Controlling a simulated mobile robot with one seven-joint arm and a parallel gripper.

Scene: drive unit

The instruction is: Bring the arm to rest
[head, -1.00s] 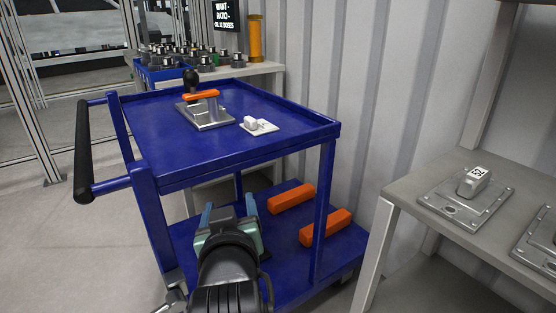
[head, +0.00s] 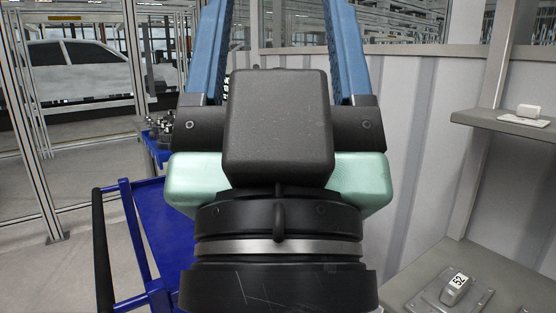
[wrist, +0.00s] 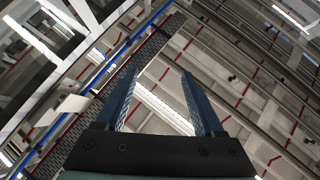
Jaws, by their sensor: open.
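My gripper (head: 285,35) fills the middle of the head view, raised close to the camera with its two blue fingers pointing up. The fingers stand wide apart with nothing between them. In the wrist view my gripper (wrist: 165,95) shows the same open, empty fingers against the ceiling beams and lights. The fingertips run past the top edge of the head view.
A blue cart (head: 166,228) stands at the lower left, mostly hidden behind my arm. A grey bench (head: 428,265) with a metal fixture marked 52 (head: 456,288) is at the lower right. A shelf (head: 480,121) holds a small white part (head: 527,112).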

